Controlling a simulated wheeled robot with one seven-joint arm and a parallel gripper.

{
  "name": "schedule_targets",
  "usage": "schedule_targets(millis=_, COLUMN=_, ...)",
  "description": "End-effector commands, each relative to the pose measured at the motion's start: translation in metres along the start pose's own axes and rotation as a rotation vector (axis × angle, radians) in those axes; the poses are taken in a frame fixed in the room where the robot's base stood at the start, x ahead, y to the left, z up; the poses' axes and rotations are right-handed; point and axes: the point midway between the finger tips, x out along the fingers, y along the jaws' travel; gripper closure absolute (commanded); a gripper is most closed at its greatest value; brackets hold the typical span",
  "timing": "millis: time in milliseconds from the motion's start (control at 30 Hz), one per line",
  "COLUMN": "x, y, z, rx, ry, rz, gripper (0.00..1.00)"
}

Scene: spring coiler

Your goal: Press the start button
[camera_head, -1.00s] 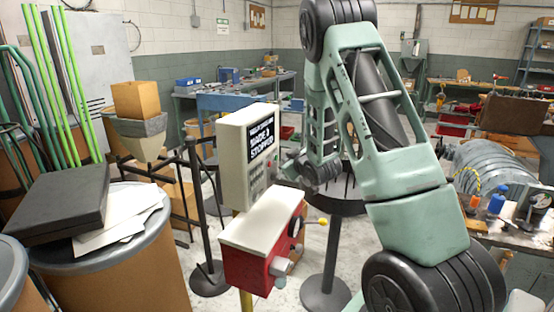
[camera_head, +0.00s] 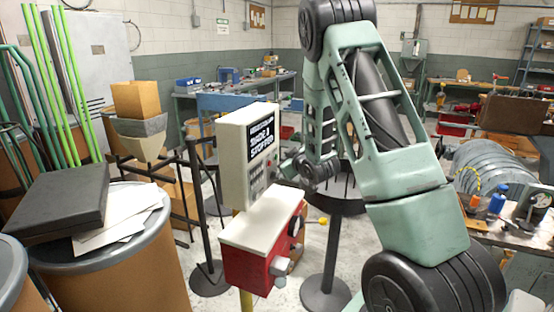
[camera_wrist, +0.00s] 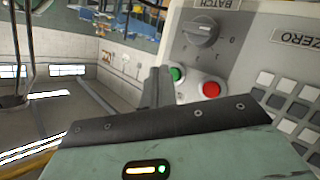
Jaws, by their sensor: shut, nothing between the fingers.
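The control box (camera_head: 236,170) is a pale cabinet with a dark screen (camera_head: 262,145) showing white text, ending in what looks like "stopped". In the wrist view its panel carries a green button (camera_wrist: 178,74), which looks like the start button, and a red button (camera_wrist: 211,89) beside it. My gripper (camera_wrist: 160,72) is shut and empty. Its fingertips are at the panel, just left of the green button and overlapping its edge in the picture. I cannot tell whether they touch it. In the head view the gripper is mostly hidden beside the box.
A grey dial (camera_wrist: 203,31) under a "BATCH" label and a keypad (camera_wrist: 291,95) sit close to the buttons. A red box with a pale top (camera_head: 262,218) and a yellow-knobbed lever (camera_head: 322,221) stands below the control box. A drum (camera_head: 110,270) stands at the left.

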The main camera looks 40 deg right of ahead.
Motion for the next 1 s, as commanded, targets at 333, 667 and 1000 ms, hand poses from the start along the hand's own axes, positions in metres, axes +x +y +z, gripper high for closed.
schedule_targets(millis=333, x=0.0025, y=-0.0021, z=-0.002, rx=0.0, ry=0.0, rz=0.0, gripper=1.0)
schedule_targets(millis=667, x=0.004, y=-0.0034, z=-0.0029, rx=0.0, ry=0.001, rz=-0.001, gripper=1.0)
schedule_targets(millis=1000, x=0.0067, y=-0.0055, z=-0.005, rx=0.0, ry=0.001, rz=-0.001, gripper=1.0)
